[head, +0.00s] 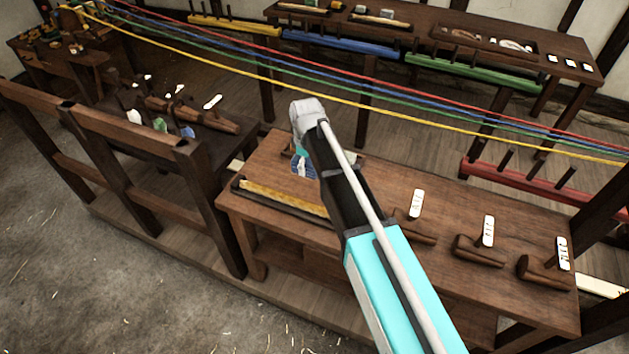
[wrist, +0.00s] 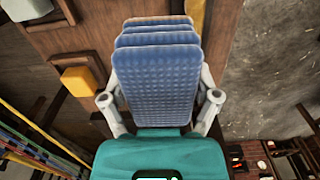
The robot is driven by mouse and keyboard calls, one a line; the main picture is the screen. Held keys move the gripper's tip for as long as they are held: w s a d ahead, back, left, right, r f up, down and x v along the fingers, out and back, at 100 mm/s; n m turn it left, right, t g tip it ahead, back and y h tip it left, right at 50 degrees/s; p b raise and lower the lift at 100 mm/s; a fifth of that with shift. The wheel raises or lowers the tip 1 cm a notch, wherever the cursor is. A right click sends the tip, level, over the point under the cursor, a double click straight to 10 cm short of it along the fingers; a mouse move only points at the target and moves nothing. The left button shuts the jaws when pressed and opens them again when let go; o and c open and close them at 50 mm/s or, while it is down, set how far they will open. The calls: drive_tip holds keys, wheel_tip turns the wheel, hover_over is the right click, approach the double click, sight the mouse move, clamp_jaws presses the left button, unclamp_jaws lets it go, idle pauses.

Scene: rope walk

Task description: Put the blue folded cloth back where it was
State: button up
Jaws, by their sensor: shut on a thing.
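The blue folded cloth (wrist: 160,75) is between the fingers of my gripper (wrist: 160,100) in the wrist view. It is a stack of several dimpled layers, and one finger is on each side of it. In the head view a bit of the cloth (head: 303,168) shows below my arm's end, over the left part of the wooden bench (head: 385,190). My arm hides much of the gripper there. I cannot tell whether the cloth touches the bench.
A long tray with a yellow strip (head: 285,197) lies along the bench's front edge. A yellow block (wrist: 78,80) is beside the gripper in the wrist view. Wooden tools with white tags (head: 415,205) stand to the right. Coloured ropes (head: 400,112) stretch across behind the arm.

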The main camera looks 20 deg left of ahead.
drive_tip(key=shift+n, duration=0.3)
drive_tip(key=s+d, duration=0.1)
drive_tip(key=s, duration=0.2)
drive_tip(key=s+d, duration=0.1)
drive_tip(key=s, duration=0.1)
drive_tip(key=shift+s+d, duration=0.15)
drive_tip(key=shift+d, duration=0.2)
drive_tip(key=w+a+f+b, duration=0.1)
drive_tip(key=w+f+b, duration=0.2)
drive_tip(key=w, duration=0.1)
drive_tip(key=w+a+f+b, duration=0.2)
drive_tip(key=w+f+b, duration=0.1)
drive_tip(key=w, duration=0.1)
drive_tip(key=w+a+f+b, duration=0.1)
drive_tip(key=w+f+b, duration=0.2)
drive_tip(key=w, duration=0.1)
drive_tip(key=shift+w+a, duration=0.2)
drive_tip(key=shift+w, duration=0.05)
drive_tip(key=shift+w+a+f+b, duration=0.15)
drive_tip(key=shift+w+f+b, duration=0.25)
drive_tip(key=shift+f+b, duration=1.55)
drive_tip(key=shift+f, duration=0.05)
